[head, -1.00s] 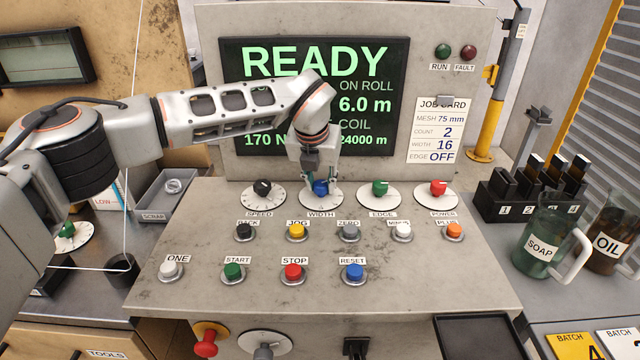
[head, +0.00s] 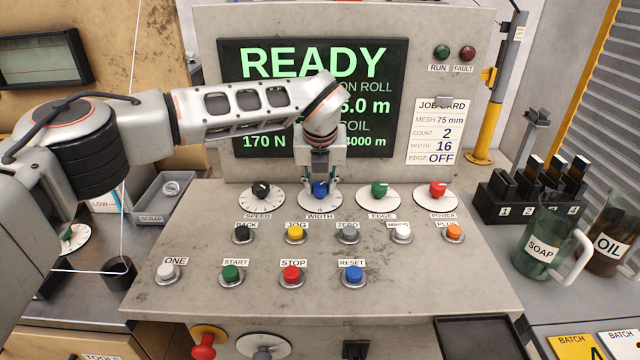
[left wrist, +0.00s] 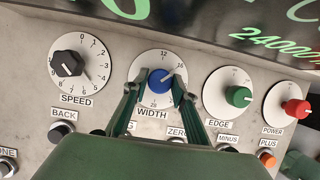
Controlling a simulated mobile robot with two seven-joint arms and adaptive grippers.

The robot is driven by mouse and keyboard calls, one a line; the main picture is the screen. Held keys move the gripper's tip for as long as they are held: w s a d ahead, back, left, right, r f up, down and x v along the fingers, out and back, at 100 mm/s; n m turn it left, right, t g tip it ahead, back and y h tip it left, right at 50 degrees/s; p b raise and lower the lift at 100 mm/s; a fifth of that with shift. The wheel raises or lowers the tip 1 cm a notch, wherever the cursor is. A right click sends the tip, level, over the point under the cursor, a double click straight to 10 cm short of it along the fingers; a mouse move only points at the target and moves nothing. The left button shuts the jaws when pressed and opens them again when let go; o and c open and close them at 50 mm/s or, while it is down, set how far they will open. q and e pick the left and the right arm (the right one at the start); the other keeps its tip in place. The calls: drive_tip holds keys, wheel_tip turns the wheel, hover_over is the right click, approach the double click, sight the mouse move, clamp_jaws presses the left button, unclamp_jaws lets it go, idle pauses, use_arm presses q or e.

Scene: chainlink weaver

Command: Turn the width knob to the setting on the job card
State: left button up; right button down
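The blue width knob (head: 320,188) sits on its white dial (head: 320,205) on the console's sloping panel; it also shows in the left wrist view (left wrist: 160,80). Its white pointer mark aims to the upper right, near the number 16. My left gripper (head: 320,184) is over the dial, one finger on each side of the knob. In the left wrist view the fingers (left wrist: 157,80) look slightly apart from the knob, with the clearer gap on the left. The job card (head: 434,130) reads mesh 75 mm, count 2, width 16, edge OFF. My right gripper is not in view.
The black speed knob (head: 262,190) is left of the width dial, and the green edge knob (head: 379,189) and red power knob (head: 438,188) are right. Rows of buttons lie below, including yellow jog (head: 296,233). The screen (head: 300,60) behind my arm reads READY.

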use_arm(q)
drive_tip(key=shift+o, duration=1.1)
drive_tip(key=shift+r, duration=0.1)
drive_tip(key=v, duration=1.2)
